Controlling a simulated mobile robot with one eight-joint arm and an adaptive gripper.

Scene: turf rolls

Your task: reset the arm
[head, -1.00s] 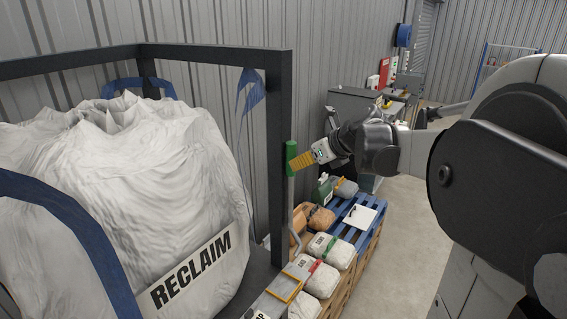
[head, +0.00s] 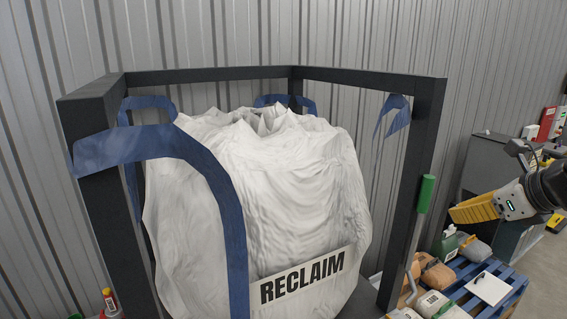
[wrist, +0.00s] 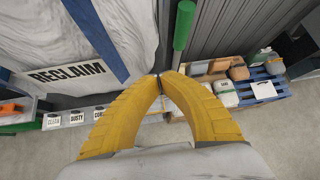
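My gripper (head: 453,213) shows at the right of the head view, its yellow fingers pointing left toward a frame post. In the wrist view, the two ribbed yellow fingers of my gripper (wrist: 161,76) come together at their tips with nothing seen between them. The gripper is shut and empty. A tool with a green handle (head: 426,194) stands upright by the post, just left of the fingertips in the head view. The green handle (wrist: 184,25) also shows beyond the fingertips in the wrist view. Most of my arm is out of the head view.
A large white RECLAIM bag (head: 265,190) with blue straps fills a dark metal frame (head: 425,120). A blue pallet (head: 512,290) holds several wrapped bundles and a white sheet (head: 489,288). A grey cabinet (head: 490,165) stands behind it.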

